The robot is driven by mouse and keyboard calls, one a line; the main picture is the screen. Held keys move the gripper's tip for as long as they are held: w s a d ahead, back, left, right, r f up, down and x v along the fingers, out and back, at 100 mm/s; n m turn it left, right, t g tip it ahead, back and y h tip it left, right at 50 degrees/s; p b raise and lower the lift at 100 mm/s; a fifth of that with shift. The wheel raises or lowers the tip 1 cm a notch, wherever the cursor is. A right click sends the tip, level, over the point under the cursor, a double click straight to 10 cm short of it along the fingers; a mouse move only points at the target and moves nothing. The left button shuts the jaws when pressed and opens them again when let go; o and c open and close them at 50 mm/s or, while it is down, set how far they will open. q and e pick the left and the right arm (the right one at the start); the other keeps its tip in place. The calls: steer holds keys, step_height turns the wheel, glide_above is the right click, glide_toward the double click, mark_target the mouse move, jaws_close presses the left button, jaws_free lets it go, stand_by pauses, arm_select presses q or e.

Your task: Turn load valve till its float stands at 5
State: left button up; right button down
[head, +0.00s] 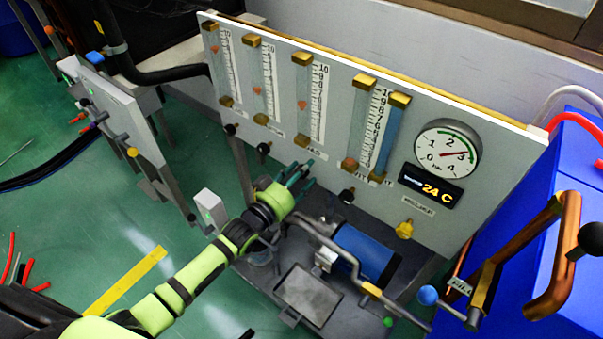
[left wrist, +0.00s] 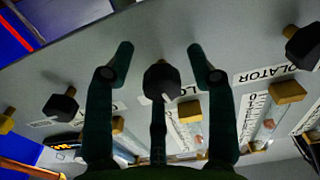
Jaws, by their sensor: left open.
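The load valve is a dark faceted knob (left wrist: 161,80) on the grey panel, with a pale mark on its edge. It shows between the spread fingers of my left gripper (left wrist: 160,52) in the left wrist view. That gripper (head: 302,180) is open and hides the knob in the head view. I cannot tell whether the fingers touch it. The load tube (head: 311,105) is third from the left, with an orange-red float (head: 302,104) near mid-scale. Its exact reading is too small to tell. My right gripper is out of view.
Similar knobs stand on both sides, one to the left (head: 263,149) and one to the right (head: 347,195). A yellow knob (head: 404,229) and a pressure gauge (head: 447,149) are further right. A blue pump (head: 365,251) and bent pipes lie below the panel.

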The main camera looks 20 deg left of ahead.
arm_select(q)
steer(key=c, duration=1.1)
steer(key=shift+p, duration=0.35)
steer(key=shift+f, duration=0.15)
steer(key=o, duration=1.1)
steer(key=v, duration=1.2)
